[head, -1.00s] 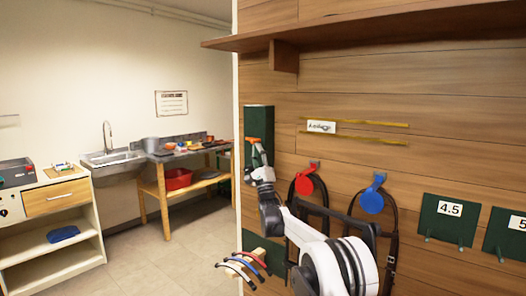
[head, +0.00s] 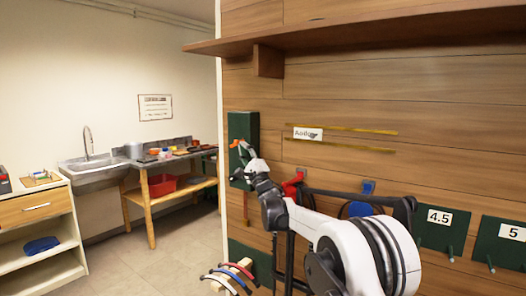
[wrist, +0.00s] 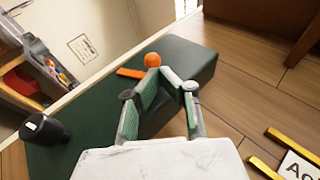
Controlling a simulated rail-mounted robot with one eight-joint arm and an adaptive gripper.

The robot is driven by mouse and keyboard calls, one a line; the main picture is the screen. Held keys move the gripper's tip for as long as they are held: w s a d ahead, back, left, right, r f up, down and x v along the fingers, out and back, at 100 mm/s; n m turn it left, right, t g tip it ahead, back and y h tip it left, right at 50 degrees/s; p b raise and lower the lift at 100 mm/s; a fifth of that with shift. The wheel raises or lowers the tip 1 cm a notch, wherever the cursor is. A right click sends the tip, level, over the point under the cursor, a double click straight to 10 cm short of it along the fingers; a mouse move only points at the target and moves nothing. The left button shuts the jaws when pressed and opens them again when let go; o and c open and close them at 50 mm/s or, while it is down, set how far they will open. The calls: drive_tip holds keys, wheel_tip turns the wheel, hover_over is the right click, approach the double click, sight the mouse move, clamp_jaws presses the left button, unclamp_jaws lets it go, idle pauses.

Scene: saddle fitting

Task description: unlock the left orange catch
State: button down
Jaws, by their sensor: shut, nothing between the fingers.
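A dark green box (head: 243,128) is fixed to the wood wall near its left edge, and it fills the middle of the wrist view (wrist: 85,125). On its face is an orange catch with a flat bar (wrist: 131,73) at the left and a round orange part (wrist: 152,60) beside it. A small orange part also shows in the head view (head: 236,143). My gripper (wrist: 156,70) is shut and empty, its fingertips at the round orange part. I cannot tell if they touch it. The fingertips are small in the head view (head: 243,151).
A black cylinder (wrist: 45,130) stands out from the box's left side in the wrist view. A wooden shelf (head: 350,35) overhangs the wall. Bridle straps hang on red (head: 292,185) and blue (head: 357,208) hooks behind my arm. A rack with coloured bands (head: 230,275) is below.

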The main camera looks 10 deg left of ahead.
drive_tip(key=r, duration=0.1)
drive_tip(key=a+r+p, duration=0.1)
drive_tip(key=r, duration=0.1)
drive_tip(key=shift+w+a+r, duration=0.15)
drive_tip(key=shift+a+r, duration=0.15)
drive_tip(key=shift+r, duration=0.1)
drive_tip(key=shift+d+f, duration=0.1)
